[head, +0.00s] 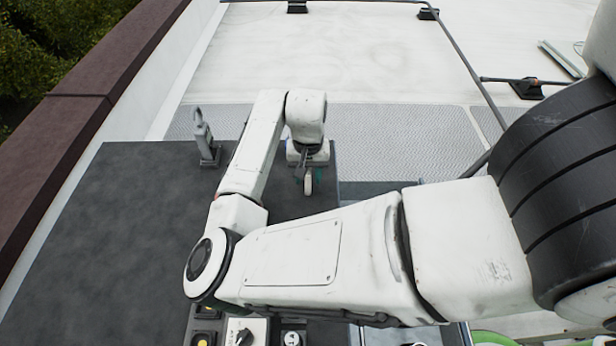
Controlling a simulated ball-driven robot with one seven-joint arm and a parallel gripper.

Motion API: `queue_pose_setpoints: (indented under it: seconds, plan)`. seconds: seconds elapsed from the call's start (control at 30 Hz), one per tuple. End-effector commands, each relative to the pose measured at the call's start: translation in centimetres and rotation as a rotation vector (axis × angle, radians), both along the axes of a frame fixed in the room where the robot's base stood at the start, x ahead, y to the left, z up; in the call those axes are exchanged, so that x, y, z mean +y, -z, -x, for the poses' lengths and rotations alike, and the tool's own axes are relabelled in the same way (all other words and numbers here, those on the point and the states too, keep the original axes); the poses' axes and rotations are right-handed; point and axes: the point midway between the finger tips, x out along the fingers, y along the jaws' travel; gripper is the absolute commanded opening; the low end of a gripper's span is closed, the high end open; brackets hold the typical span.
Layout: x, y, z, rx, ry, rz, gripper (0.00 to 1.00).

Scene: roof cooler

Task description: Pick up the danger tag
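I cannot make out a danger tag in the head view; it may be hidden behind my arm or too small to tell. My gripper (307,184) points down over the right part of the dark grey surface, near its far edge. I see its fingers nearly edge-on, so the gap between them does not show. Small teal specks show beside the fingers, too small to identify.
A grey upright fitting (205,140) stands left of my gripper. A control panel (257,331) with yellow buttons and a black knob lies at the bottom, partly hidden by my arm. The left part of the dark surface (110,230) is clear. A pipe (470,70) runs behind.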

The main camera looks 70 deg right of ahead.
Motion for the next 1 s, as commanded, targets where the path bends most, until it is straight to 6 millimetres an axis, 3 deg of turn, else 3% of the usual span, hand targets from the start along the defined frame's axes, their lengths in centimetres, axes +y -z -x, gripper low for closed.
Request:
queue_pose_setpoints:
  seconds: [0.07,0.4,0.77,1.0]
  plan:
    - [0.0,0.0,0.0,0.000,0.000,0.000,0.32]
    - [0.0,0.0,0.0,0.000,0.000,0.000,0.00]
    - [0.0,-0.2,0.0,0.000,0.000,0.000,0.00]
    - [-0.1,-1.9,-0.1,-0.003,0.001,0.001,0.00]
